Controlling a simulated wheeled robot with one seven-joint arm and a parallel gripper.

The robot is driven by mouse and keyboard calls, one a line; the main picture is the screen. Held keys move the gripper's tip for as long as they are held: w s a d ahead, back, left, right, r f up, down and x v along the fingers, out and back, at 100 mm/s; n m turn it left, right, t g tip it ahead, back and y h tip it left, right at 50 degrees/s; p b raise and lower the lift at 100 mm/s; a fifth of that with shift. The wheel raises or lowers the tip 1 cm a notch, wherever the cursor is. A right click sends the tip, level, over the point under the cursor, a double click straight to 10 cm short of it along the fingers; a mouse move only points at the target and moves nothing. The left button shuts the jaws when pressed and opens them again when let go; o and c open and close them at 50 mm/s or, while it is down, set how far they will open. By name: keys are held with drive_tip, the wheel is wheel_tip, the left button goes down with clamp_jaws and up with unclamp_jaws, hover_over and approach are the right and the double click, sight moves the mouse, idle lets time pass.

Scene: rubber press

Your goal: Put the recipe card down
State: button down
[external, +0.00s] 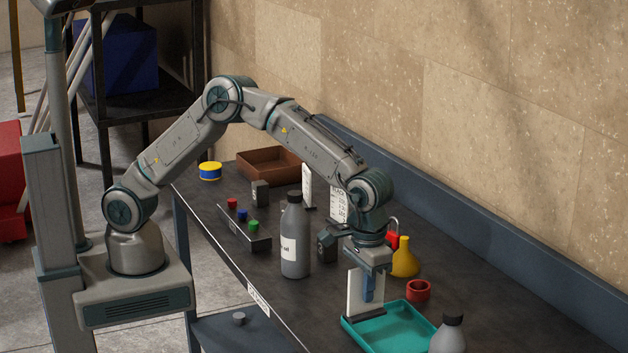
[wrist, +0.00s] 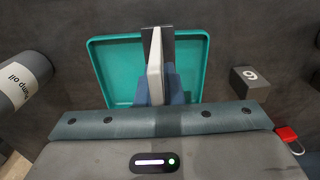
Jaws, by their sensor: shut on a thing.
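My gripper (external: 368,292) points down over the teal tray (external: 424,313), shut on a white upright card with a dark foot (external: 352,290). I take this to be the recipe card; its printed face is not visible. In the wrist view the card (wrist: 154,60) stands edge-on between my blue fingers (wrist: 157,88), with the tray (wrist: 103,75) behind it. The card's foot is at or just above the tray's far-left part; I cannot tell if it touches.
A grey bottle (external: 295,255) stands left of my gripper, another bottle (external: 448,337) at the front right. A yellow flask (external: 404,260) and red ring (external: 418,290) are close by on the right.

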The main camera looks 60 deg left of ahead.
sight(377, 306)
drive_tip(key=w, duration=0.1)
drive_tip(key=w+f, duration=0.2)
drive_tip(key=shift+w+a+p, duration=0.1)
drive_tip(key=shift+a+p, duration=0.25)
drive_tip(key=shift+f+p, duration=0.6)
drive_tip(key=shift+f, duration=1.35)
drive_tip(key=shift+f, duration=0.15)
drive_tip(key=c, duration=1.6)
unclamp_jaws()
drive_tip(key=shift+o, duration=0.2)
